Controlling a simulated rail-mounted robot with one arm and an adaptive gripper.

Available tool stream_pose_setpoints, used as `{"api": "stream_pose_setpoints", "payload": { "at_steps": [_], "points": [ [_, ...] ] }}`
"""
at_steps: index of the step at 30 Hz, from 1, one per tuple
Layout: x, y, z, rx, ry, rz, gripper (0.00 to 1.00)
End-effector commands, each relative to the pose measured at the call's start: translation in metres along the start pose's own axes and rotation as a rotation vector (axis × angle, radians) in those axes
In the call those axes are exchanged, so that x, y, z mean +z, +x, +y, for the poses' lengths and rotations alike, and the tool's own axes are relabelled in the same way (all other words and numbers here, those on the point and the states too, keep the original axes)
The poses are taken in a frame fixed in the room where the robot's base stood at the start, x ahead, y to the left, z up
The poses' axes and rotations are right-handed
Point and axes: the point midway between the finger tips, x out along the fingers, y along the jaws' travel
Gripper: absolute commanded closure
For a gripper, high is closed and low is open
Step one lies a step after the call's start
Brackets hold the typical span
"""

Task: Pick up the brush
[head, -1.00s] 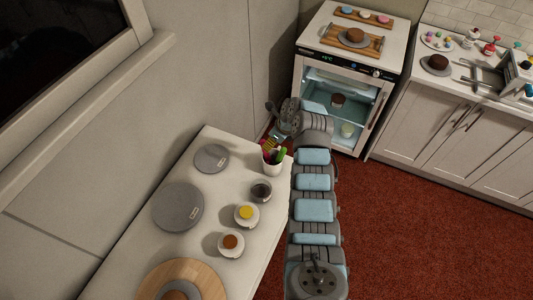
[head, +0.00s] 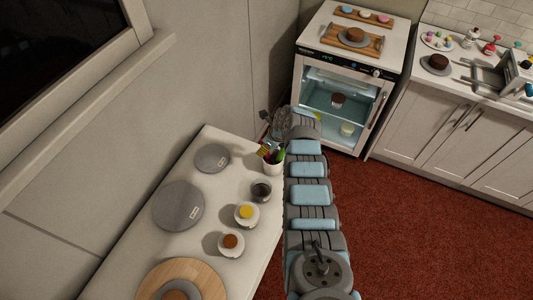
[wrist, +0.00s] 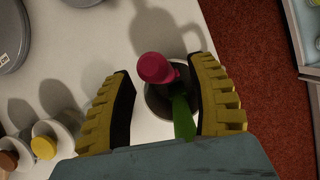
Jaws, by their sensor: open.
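A white cup (head: 273,168) stands near the right edge of the white counter and holds upright tools with coloured ends, partly covered by my arm. In the wrist view, a pink-red handle (wrist: 155,68) and a green tool (wrist: 182,115) rise from the cup's dark round opening (wrist: 160,101). I cannot tell which one is the brush. My gripper (wrist: 163,65) is open, with one yellow ribbed finger on each side of the pink-red handle. It appears empty; contact with the tools cannot be made out.
A wall runs along the left.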

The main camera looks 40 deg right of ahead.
Motion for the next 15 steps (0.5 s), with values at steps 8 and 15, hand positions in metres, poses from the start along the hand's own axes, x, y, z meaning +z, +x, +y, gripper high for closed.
{"api": "stream_pose_setpoints", "payload": {
  "at_steps": [8, 15],
  "points": [
    [-0.001, 0.015, -0.001, 0.001, 0.002, 0.0, 0.43],
    [-0.001, 0.019, 0.0, 0.0, 0.0, 0.001, 0.43]
  ]
}}
